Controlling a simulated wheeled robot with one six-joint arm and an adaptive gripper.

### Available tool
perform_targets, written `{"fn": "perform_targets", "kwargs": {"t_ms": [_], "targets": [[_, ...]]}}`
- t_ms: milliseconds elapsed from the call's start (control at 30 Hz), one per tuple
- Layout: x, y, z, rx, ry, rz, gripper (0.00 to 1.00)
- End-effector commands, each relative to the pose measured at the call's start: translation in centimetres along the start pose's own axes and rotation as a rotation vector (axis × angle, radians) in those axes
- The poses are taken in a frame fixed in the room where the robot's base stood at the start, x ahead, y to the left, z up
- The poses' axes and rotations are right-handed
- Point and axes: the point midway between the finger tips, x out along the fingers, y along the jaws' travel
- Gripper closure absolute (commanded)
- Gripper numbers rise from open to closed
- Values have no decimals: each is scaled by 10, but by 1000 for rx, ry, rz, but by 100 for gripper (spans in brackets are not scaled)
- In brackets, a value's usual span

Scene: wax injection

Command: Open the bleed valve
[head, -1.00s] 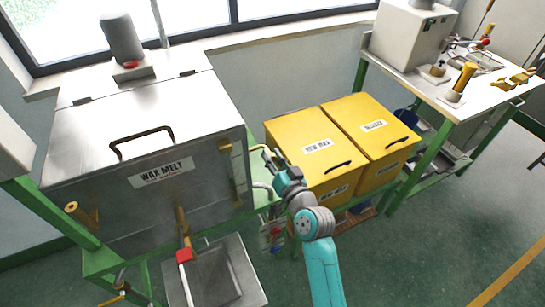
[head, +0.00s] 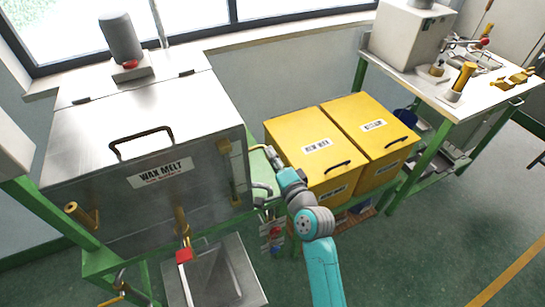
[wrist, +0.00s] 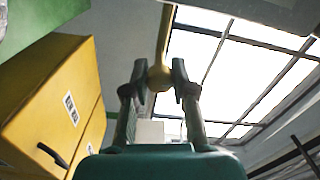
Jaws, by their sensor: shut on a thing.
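The wrist view shows a brass knob (wrist: 160,78) with a brass rod running up from it, between the two fingertips of my gripper (wrist: 158,72). The fingers are shut on it, one on each side. In the head view my gripper (head: 273,158) is small, just right of the wax melt tank (head: 75,205), at brass pipework beside the tank. The valve body and its exact lever angle are too small and partly hidden behind my gripper to tell.
Two yellow wax bins (head: 297,128) stand close to the right of my gripper; one also shows in the wrist view (wrist: 45,95). A green bench edge lies below. A red-handled tap (head: 184,256) is on the tank front, above a grey tray (head: 225,275).

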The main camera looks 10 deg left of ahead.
Motion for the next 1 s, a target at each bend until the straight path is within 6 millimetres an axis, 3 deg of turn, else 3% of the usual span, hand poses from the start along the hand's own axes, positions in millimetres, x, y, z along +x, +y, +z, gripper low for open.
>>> {"fn": "perform_targets", "kwargs": {"t_ms": [433,967,1000], "targets": [[0,2,0,206,1,2,100],[0,2,0,230,1,2,100],[0,2,0,230,1,2,72]]}}
